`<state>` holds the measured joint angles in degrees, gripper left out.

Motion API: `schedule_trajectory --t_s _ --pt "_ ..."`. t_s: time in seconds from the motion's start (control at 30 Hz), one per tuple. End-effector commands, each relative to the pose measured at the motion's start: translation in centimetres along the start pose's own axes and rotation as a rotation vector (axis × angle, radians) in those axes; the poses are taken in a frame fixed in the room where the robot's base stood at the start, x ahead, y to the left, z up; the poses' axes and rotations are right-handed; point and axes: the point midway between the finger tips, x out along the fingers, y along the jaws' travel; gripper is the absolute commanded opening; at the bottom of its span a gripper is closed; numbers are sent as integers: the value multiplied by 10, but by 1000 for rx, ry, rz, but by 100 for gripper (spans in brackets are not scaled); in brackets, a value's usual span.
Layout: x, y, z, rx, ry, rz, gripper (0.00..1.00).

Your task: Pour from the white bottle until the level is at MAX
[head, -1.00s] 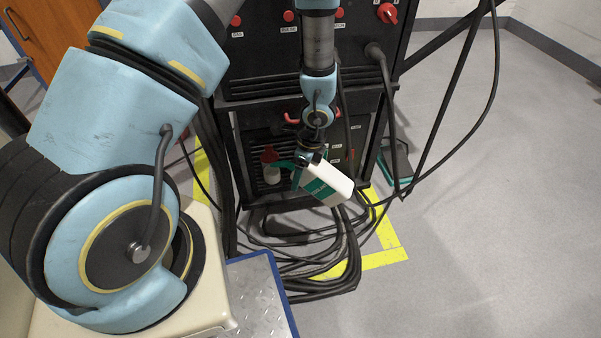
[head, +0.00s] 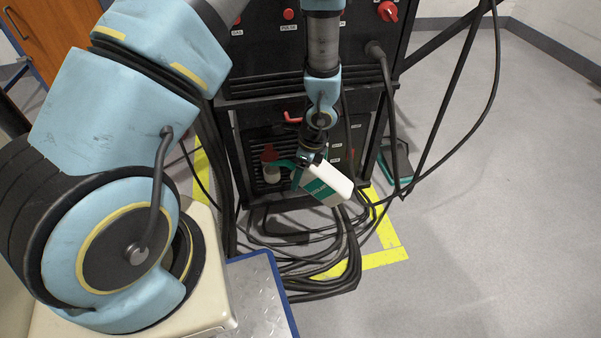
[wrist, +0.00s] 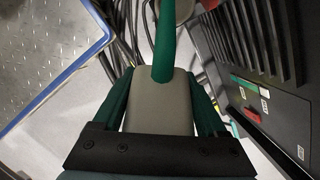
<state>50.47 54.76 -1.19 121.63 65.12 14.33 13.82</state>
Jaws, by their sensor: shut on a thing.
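The white bottle (head: 333,184) with a green label is tilted in the head view, in front of the lower part of a black machine. My gripper (head: 308,172) is shut on it. In the wrist view the bottle (wrist: 160,105) shows as a grey-white body between the two green fingers of my gripper (wrist: 160,110), with a green part running up from it. A white container with a red funnel-like top (head: 270,168) is just left of the bottle, by the machine's front. No liquid, level or MAX mark can be made out.
The black machine (head: 290,60) has red knobs and labels. Coiled black cables (head: 310,270) lie on the floor below the bottle. A blue-edged metal plate (head: 255,290) is at lower left.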

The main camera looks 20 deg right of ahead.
Motion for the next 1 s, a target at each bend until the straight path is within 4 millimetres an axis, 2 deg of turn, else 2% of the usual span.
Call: schedule_trajectory --t_s 0.7,1.0 --pt "26 0 -3 4 -287 -1 0" --pt "25 0 -1 0 -298 0 0"
